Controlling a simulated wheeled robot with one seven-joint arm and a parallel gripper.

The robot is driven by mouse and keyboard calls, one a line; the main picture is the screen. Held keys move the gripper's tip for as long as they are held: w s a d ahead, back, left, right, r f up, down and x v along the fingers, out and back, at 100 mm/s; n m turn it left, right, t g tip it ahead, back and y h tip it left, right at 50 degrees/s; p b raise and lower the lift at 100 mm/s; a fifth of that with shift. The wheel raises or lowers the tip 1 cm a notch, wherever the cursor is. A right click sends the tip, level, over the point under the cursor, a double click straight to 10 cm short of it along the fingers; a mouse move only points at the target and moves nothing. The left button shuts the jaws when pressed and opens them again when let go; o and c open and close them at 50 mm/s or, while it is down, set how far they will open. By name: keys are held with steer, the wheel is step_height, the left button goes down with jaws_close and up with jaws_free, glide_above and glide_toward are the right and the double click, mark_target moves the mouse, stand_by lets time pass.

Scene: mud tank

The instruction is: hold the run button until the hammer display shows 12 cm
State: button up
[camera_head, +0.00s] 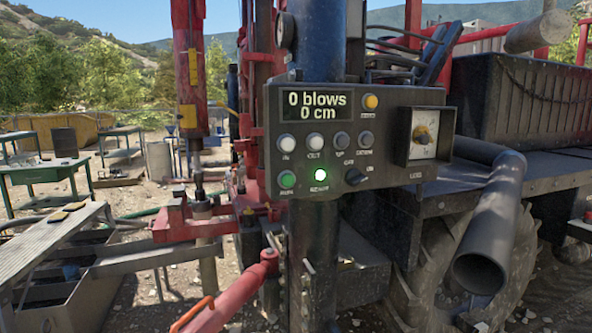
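The hammer display (317,105) is at the upper left of a dark control panel (300,205) and reads "0 blows" and "0 cm". A dull green button (286,179) at the lower left has a small label that seems to read "RUN". Beside it a bright green lamp (320,175) is lit, with a label that looks like "READY". A black rotary switch (355,177) sits right of the lamp, between "OFF" and "ON" marks. My gripper is not in view, and nothing touches the panel.
Two white buttons (287,142) and two grey buttons (341,139) sit above the green one. A yellow button (370,102) and a dial box (421,135) are to the right. A red lever (233,296) rises below the panel. A dark pipe (490,225) juts out at right.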

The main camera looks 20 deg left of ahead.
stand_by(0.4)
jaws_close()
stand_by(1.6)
